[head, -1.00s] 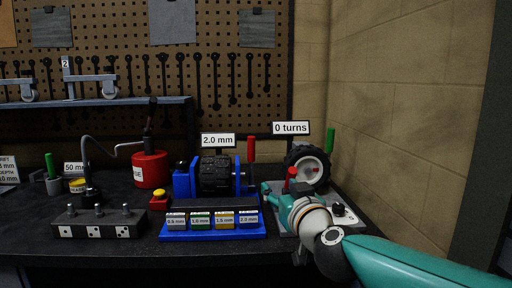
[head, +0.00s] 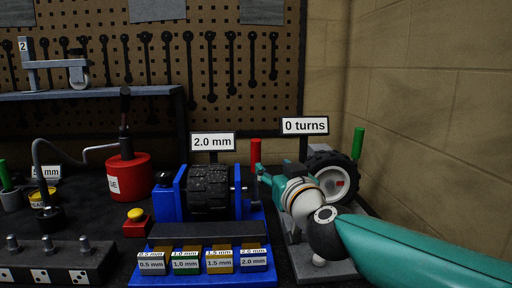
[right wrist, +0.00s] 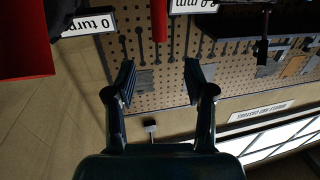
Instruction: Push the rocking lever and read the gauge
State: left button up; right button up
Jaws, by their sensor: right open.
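No part is plainly marked as the rocking lever. An upright red handle (head: 255,152) stands right of the blue stand with a black ribbed roller; a red bar (right wrist: 159,20) shows at the top of the right wrist view. A green handle (head: 357,143) stands behind the black-tyred wheel (head: 340,182). Signs read "2.0 mm" (head: 213,142) and "0 turns" (head: 304,126). My right gripper (right wrist: 158,75) is open and empty in the right wrist view; in the head view its fingers are largely hidden beside the wheel. My left gripper is not in view.
The blue stand (head: 165,204) has several labelled blocks in front. A yellow-topped red button (head: 135,219) and a red cylinder (head: 128,177) stand to its left. A grey block with dice-like faces (head: 60,262) is at the front left. A brick wall (head: 420,130) closes the right side.

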jog(key=p, duration=0.1)
send_near(257, 149)
jog(key=w, duration=0.4)
jog(key=w+p, duration=0.1)
jog(key=w, duration=0.1)
jog(key=w+a+p, duration=0.1)
jog(key=w, duration=0.1)
jog(key=w+a+p, duration=0.1)
jog(key=w, duration=0.1)
jog(key=shift+w, duration=0.15)
jog(key=shift+w+f+p, duration=0.2)
jog(key=shift+w+p, duration=0.25)
jog(key=shift+w, duration=0.15)
grip_shut()
